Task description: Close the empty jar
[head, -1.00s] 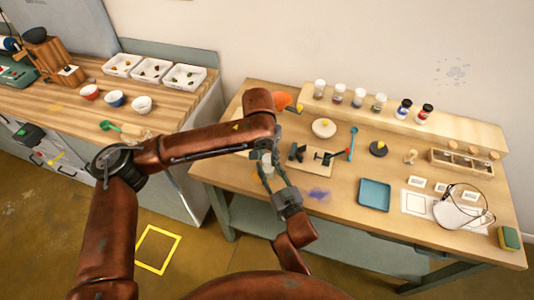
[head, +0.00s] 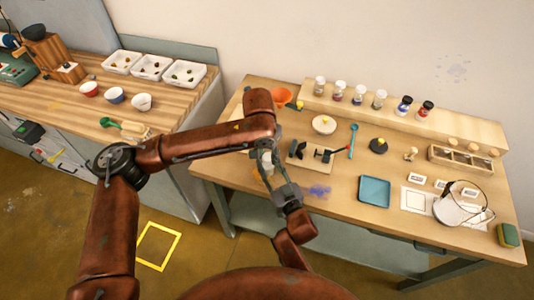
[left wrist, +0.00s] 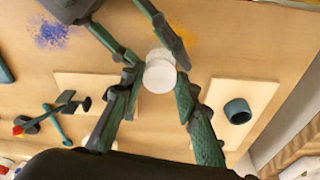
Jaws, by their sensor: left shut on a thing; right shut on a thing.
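The small white-topped jar (head: 266,160) is off the table between my two grippers, partly hidden by my arm in the head view. In the left wrist view a round white lid (left wrist: 160,78) faces the camera, with a clear glass part (left wrist: 160,55) behind it. My left gripper (left wrist: 155,88) comes in from the bottom, its fingers on both sides of the lid. My right gripper (head: 269,172) reaches up from below in the head view, with its fingers around the glass. Lid and glass appear in line and touching; whether the lid is fully seated I cannot tell.
A wooden clamp board (head: 309,156) lies right of the grippers. A blue tray (head: 375,191) and blue powder (head: 319,190) lie nearer the front. Several jars stand on the rear shelf (head: 450,125).

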